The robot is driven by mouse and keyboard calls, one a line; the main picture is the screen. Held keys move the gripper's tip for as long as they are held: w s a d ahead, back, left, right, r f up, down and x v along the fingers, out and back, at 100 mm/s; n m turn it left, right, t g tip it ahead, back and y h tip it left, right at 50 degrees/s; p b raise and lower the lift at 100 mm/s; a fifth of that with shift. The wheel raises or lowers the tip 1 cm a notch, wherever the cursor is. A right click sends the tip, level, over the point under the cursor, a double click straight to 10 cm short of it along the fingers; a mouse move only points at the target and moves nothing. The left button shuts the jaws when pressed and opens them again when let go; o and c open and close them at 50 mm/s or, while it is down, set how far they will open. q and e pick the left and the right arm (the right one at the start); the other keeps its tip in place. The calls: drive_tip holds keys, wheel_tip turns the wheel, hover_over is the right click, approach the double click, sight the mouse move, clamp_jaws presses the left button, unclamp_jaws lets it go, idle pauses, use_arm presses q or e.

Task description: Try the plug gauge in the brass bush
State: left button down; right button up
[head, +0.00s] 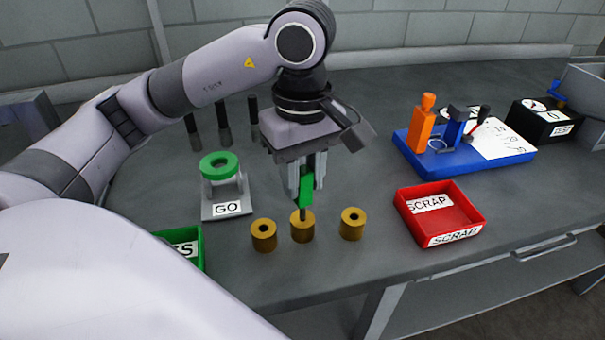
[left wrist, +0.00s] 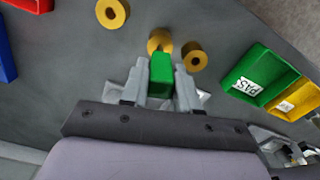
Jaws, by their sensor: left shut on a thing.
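My left gripper (head: 307,180) is shut on the green handle of the plug gauge (head: 306,188), which points down. The gauge's dark pin meets the top of the middle brass bush (head: 302,228); I cannot tell how deep it sits. In the left wrist view the green handle (left wrist: 161,75) is between the fingers (left wrist: 160,82), and the middle bush (left wrist: 160,41) is partly hidden behind it. Two other brass bushes stand beside it, one on the left (head: 264,235) and one on the right (head: 352,224). My right gripper is not in view.
A red SCRAP tray (head: 440,212) is on the right. A green tray (head: 190,243) is at the front left. A blue base with tools (head: 462,150) is behind the red tray. Dark posts stand at the back.

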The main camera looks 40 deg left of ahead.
use_arm(q)
drive_tip(key=shift+f+b, duration=0.3)
drive_tip(key=shift+b, duration=0.05)
idle(0.3)
drive_tip(key=shift+r, duration=0.15)
idle(0.7)
drive_tip(key=shift+r+p, duration=2.2)
drive_tip(key=shift+r, duration=0.35)
drive_tip(key=shift+f, duration=0.1)
